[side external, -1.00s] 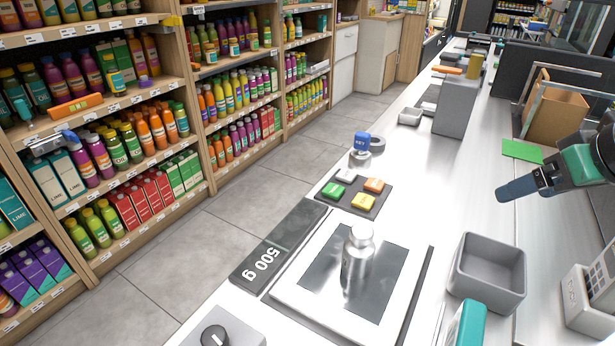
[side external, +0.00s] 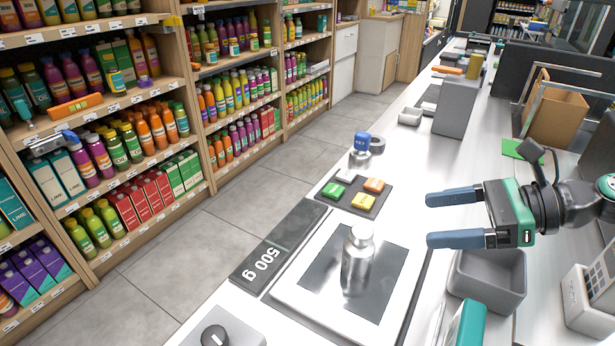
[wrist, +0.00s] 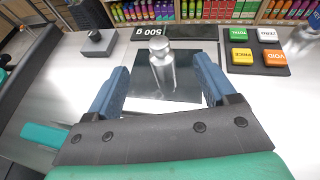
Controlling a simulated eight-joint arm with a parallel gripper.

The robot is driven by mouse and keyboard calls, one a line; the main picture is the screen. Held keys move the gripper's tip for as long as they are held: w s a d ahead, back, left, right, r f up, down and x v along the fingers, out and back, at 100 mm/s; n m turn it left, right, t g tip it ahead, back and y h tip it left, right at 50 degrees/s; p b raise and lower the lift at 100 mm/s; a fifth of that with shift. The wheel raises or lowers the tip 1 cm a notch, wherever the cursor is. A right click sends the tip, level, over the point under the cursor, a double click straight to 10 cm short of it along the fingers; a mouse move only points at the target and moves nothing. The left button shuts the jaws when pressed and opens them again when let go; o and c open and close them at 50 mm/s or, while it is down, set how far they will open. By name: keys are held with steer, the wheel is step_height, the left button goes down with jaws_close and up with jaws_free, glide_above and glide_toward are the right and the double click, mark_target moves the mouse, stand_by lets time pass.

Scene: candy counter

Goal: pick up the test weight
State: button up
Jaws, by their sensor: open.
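The test weight (side external: 358,256) is a shiny silver cylinder with a narrow neck and a knob top. It stands upright on the dark plate of the scale (side external: 320,255), whose display reads 500 g. My gripper (side external: 430,220) is open and empty, to the right of the weight and apart from it, with its two blue fingers pointing left. In the wrist view the test weight (wrist: 161,68) shows ahead, between the spread fingers of my gripper (wrist: 160,92) and beyond their tips.
A pad with coloured keys (side external: 357,194) lies behind the scale. A grey bin (side external: 490,278) stands right of the scale, below my gripper. A teal object (side external: 466,325) is at the front.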

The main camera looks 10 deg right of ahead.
mark_target(348, 242)
steer(key=x, duration=0.4)
steer(key=f+x, duration=0.1)
steer(key=x, duration=0.7)
steer(key=shift+s+a+f, duration=0.1)
steer(key=shift+s+f, duration=0.05)
steer(key=shift+f, duration=0.25)
jaws_close()
